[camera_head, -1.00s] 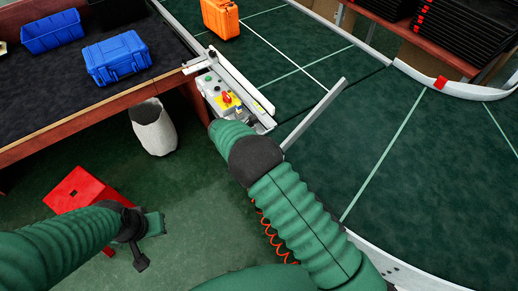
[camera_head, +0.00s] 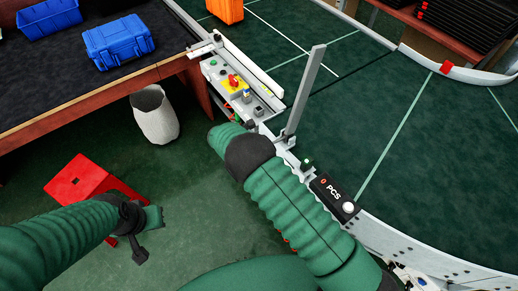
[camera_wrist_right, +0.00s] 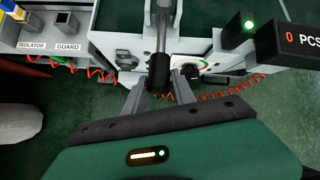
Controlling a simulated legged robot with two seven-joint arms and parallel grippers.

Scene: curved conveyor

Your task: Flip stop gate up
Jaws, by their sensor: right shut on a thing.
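The stop gate (camera_head: 305,92) is a long grey bar at the conveyor's near edge in the head view. It stands steeply tilted, its lower end at a bracket on the rail. In the right wrist view, a black handle (camera_wrist_right: 159,72) on a grey lever sits between the fingers of my right gripper (camera_wrist_right: 159,88), which is shut on it. In the head view my right arm hides that gripper. My left gripper (camera_head: 147,232) hangs low at the left, away from the gate; its finger opening is unclear.
A control box (camera_head: 235,85) with a red knob is left of the gate. A counter (camera_head: 334,197) reading 0 PCS and a green light (camera_head: 307,164) are right of it. A red stool (camera_head: 85,182) and white bin (camera_head: 153,115) stand on the floor.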

